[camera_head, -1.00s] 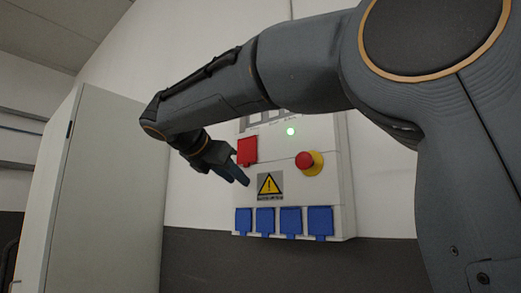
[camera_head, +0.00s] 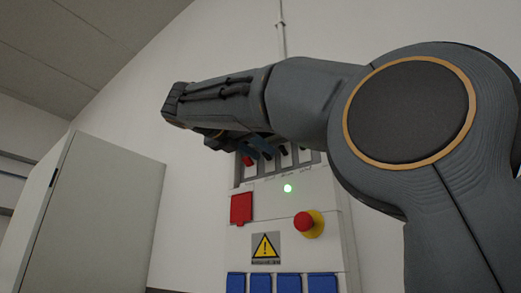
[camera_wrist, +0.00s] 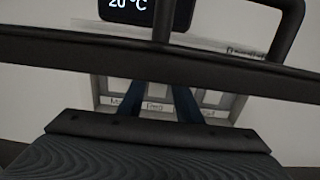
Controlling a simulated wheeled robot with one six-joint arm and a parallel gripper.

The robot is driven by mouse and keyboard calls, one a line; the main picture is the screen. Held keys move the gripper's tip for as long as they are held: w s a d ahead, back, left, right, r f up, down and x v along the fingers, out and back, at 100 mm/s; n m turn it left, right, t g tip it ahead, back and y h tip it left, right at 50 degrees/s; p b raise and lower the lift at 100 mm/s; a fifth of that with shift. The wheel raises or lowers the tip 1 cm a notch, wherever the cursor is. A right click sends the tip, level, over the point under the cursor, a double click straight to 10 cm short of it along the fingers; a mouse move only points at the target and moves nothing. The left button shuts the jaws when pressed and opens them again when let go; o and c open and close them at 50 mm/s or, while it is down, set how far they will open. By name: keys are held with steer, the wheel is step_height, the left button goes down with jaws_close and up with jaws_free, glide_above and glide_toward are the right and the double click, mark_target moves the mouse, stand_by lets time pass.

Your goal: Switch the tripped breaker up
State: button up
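The breaker row (camera_head: 283,163) runs along the top of a white electrical panel (camera_head: 262,210) on the wall. Several dark levers show there, and a reddish part (camera_head: 248,160) sits at its left end. My gripper (camera_head: 258,150) is right in front of the row's left half and hides part of it, so I cannot tell which breaker is tripped. In the wrist view my gripper's two bluish fingers (camera_wrist: 163,102) stand apart with nothing seen between them. Behind them is the panel's labelled strip (camera_wrist: 155,106); the levers are not clear there.
Below the row are a green light (camera_head: 288,188), a red flap (camera_head: 241,209), a red emergency button (camera_head: 309,223) on a yellow base, a warning sign (camera_head: 265,247) and blue socket covers (camera_head: 289,283). A grey cabinet (camera_head: 105,215) stands left. A 20 °C display (camera_wrist: 127,9) shows above.

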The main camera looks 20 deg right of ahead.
steer(key=shift+w+d, duration=0.2)
steer(key=shift+d, duration=0.05)
jaws_close()
steer(key=shift+r+p, duration=0.15)
steer(key=shift+p, duration=0.4)
steer(key=p, duration=0.3)
steer(key=shift+r+g+y, duration=0.25)
steer(key=shift+g+y, duration=0.05)
steer(key=shift+y, duration=0.1)
steer(key=shift+f+p, duration=0.1)
steer(key=shift+p, duration=0.45)
